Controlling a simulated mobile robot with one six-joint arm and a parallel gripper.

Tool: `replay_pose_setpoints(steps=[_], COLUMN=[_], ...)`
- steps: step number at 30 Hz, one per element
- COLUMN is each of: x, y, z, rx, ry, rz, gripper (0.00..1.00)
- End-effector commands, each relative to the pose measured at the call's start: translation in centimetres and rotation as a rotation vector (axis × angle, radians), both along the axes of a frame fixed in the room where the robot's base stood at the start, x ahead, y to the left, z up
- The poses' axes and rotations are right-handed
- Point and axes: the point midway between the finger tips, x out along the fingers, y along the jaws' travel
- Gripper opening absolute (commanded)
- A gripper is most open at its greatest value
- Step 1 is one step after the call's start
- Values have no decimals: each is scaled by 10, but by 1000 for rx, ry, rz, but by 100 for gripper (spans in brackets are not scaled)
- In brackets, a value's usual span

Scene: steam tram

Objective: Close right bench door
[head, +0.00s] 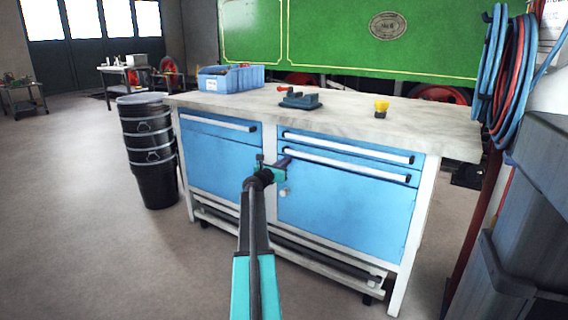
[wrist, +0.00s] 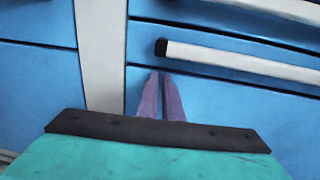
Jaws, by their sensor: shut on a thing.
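The right bench door (head: 340,210) is a blue panel under two drawers on the right of the workbench. It looks flush with the bench frame, though a small gap would be hard to see. A small pale round knob (head: 283,192) sits near its upper left edge. My gripper (head: 287,160) is in front of the door's upper left corner, above the knob in the picture. In the wrist view its purple fingers (wrist: 161,78) are close together over the blue door face (wrist: 220,110), just right of the pale post. What they hold is not visible.
The lower drawer handle (wrist: 240,62) is just above and right of my fingers. The worktop (head: 350,115) carries a blue bin (head: 230,78), a vise (head: 298,99) and a yellow item (head: 381,106). Black buckets (head: 150,150) stand at left; hoses (head: 505,75) hang at right.

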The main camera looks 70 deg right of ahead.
Motion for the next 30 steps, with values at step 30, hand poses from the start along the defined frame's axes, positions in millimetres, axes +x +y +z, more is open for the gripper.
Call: replay_pose_setpoints(steps=[30], x=[14], y=[107], z=[5], rx=[-5], ry=[3], rz=[-4], gripper=[0])
